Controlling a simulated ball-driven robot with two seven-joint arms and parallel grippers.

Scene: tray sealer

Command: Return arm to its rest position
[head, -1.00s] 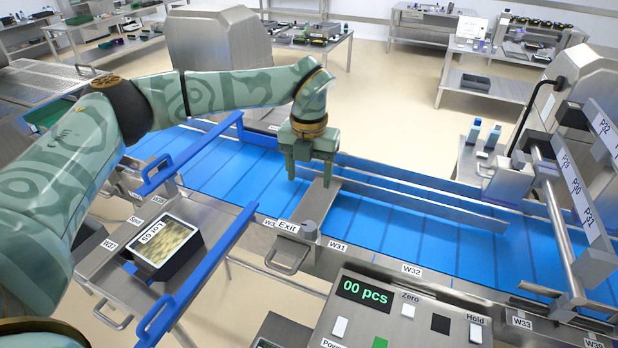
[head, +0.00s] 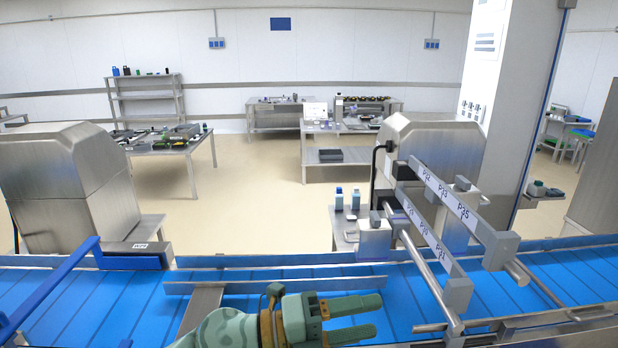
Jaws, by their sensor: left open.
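My left gripper (head: 352,318) shows at the bottom centre of the head view. Its two green fingers point right, with a gap between them, and it is open and empty. It is over the blue conveyor belt (head: 85,315), in front of the thin metal guide rail (head: 275,286). Only the end of my left arm shows; the rest is below the picture edge. My right arm and gripper are not in view.
A metal frame with labelled bars (head: 432,200) stands over the belt at right. A blue rail (head: 50,285) crosses at left. Steel housings (head: 62,180) and (head: 425,150) stand behind the belt. Small bottles (head: 355,199) stand behind it. The floor beyond (head: 245,195) is clear.

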